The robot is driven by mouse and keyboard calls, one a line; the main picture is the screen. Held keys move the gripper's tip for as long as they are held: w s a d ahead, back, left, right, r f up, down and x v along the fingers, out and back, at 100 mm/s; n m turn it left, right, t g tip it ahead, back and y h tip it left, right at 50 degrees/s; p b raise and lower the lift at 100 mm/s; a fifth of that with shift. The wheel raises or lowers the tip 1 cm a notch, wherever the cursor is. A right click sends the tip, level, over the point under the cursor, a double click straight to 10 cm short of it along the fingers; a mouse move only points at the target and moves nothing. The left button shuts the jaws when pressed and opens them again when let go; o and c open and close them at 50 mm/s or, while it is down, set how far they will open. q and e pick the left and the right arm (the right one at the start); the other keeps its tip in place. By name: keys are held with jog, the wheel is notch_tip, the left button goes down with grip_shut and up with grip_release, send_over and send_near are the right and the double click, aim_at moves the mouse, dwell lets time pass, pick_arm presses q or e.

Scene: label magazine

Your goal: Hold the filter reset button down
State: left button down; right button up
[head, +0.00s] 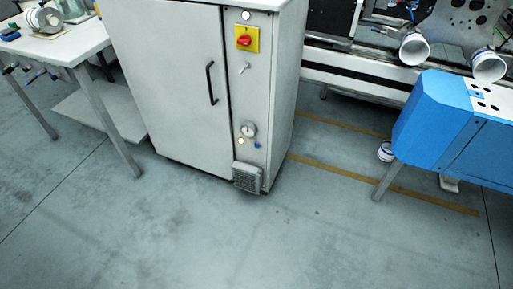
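A light grey cabinet (170,80) stands ahead of me, with a narrow control strip down the right of its front. Low on the strip is a small blue button (257,145), just below and right of a round gauge (249,129). A small pale yellow round light or button (241,140) is left of the blue one. Below them is a grey filter grille (247,178). No label is readable, so the blue one only looks like the reset button. Neither of my grippers is in view, and nothing touches the strip.
A red rotary switch (244,39) on a yellow plate is higher on the strip. The cabinet door has a black handle (211,83). A white workbench (60,45) stands left, a blue machine (440,120) right. The grey floor (200,235) before the cabinet is clear.

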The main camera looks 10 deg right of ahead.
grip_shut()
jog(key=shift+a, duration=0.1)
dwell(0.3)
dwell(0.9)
